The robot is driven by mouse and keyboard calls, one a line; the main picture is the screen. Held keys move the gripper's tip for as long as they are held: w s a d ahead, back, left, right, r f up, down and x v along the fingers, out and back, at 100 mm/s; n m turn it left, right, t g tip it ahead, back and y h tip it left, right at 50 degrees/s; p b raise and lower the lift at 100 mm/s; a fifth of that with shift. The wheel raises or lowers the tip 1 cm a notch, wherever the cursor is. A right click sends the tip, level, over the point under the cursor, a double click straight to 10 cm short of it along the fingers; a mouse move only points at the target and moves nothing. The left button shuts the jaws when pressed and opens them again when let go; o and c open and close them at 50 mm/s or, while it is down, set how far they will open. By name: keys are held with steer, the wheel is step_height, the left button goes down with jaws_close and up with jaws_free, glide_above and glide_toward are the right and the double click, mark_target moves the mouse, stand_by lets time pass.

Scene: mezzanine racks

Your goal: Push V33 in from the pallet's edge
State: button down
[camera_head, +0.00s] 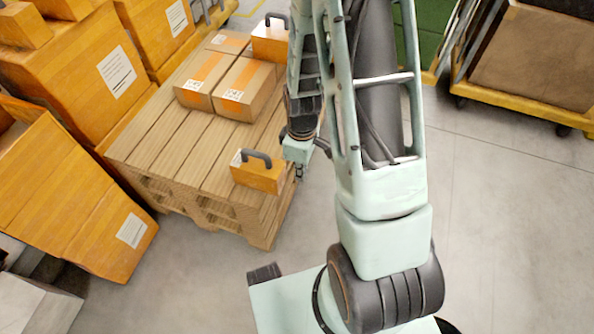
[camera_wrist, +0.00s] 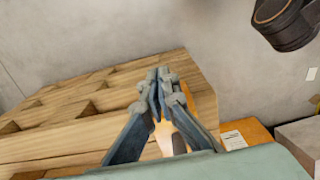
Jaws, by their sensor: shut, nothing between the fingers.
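A small orange box with a dark handle (camera_head: 258,174) stands at the near right edge of the wooden pallet (camera_head: 150,150). It has a white label, too small to read, so I cannot confirm that it is V33. My gripper (camera_head: 299,173) is shut and empty, pointing down just right of this box. I cannot tell whether it touches. In the wrist view my shut fingertips (camera_wrist: 160,75) are over the pallet's edge (camera_wrist: 205,95). An orange surface and a dark handle (camera_wrist: 178,143) show partly behind the fingers.
Large orange boxes (camera_head: 105,55) crowd the left. A yellow trolley (camera_head: 515,95) stands at the back right. The floor (camera_head: 510,220) at right is clear.

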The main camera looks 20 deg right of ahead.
mark_target(261, 174)
steer(key=w+a+f+b, duration=0.2)
steer(key=a+f+b, duration=0.1)
steer(key=f, duration=0.4)
steer(key=shift+w+a, duration=0.15)
steer(key=shift+w, duration=0.1)
steer(key=w+a, duration=0.1)
steer(key=a, duration=0.1)
steer(key=w+a, duration=0.4)
steer(key=a, duration=0.1)
steer(key=shift+d, duration=0.1)
steer(key=shift+s, duration=0.1)
